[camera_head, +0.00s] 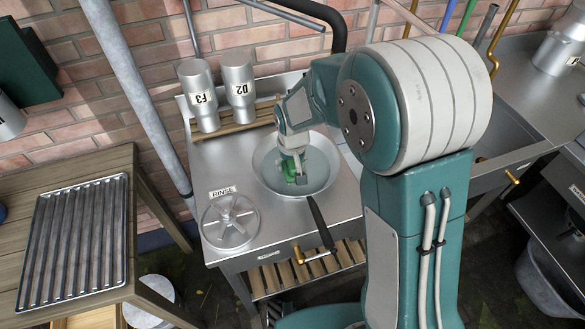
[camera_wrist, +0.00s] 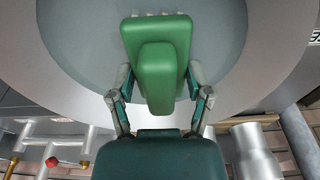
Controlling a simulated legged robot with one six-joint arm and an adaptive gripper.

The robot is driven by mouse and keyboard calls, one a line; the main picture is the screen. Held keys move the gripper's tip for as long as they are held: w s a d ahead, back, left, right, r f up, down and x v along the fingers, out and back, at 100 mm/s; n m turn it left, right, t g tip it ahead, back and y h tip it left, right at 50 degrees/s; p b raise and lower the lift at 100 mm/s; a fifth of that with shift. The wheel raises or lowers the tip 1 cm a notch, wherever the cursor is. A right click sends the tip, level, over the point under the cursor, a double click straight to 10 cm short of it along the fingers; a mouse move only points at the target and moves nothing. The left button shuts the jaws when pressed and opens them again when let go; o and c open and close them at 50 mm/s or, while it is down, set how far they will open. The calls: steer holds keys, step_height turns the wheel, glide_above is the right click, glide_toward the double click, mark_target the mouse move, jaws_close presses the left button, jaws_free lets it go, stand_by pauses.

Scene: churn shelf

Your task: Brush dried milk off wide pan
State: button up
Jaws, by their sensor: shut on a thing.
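The wide pan (camera_head: 321,170) is a shallow round metal pan on the steel counter, its dark handle (camera_head: 321,224) pointing to the front right. My gripper (camera_head: 291,150) is over the pan and shut on a green brush (camera_head: 287,170). In the wrist view, both fingers of my gripper (camera_wrist: 160,88) press the sides of the brush (camera_wrist: 157,70), and pale bristle tips show at its far edge. The pan (camera_wrist: 75,40) fills the view behind, with a bluish-grey round floor. I cannot tell dried milk from bare metal, or whether the bristles touch.
A spoked metal wheel (camera_head: 229,221) lies by the RINSE label (camera_head: 222,191). Two metal cans, F3 (camera_head: 199,92) and D2 (camera_head: 238,82), stand on a wooden rack behind. A ribbed tray (camera_head: 73,240) lies on the wooden table at left. A brick wall closes the back.

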mark_target(290, 169)
steer(key=shift+w+f, duration=0.1)
steer(key=shift+w, duration=0.35)
steer(key=shift+s+d+f, duration=0.1)
steer(key=shift+s+d, duration=0.1)
steer(key=shift+s, duration=0.7)
steer(key=shift+s+d+f, duration=0.1)
steer(key=shift+s+d, duration=0.05)
steer(key=shift+s, duration=0.75)
steer(key=shift+s+a+f, duration=0.15)
steer(key=shift+a, duration=0.3)
steer(key=shift+c, duration=0.9)
steer(key=shift+w+a, duration=0.25)
steer(key=shift+w, duration=0.65)
steer(key=shift+w+a, duration=0.25)
steer(key=shift+w, duration=0.6)
steer(key=shift+s+d, duration=0.2)
steer(key=shift+s, duration=0.65)
steer(key=shift+s+d, duration=0.2)
steer(key=shift+s, duration=0.65)
steer(key=shift+r, duration=3.1)
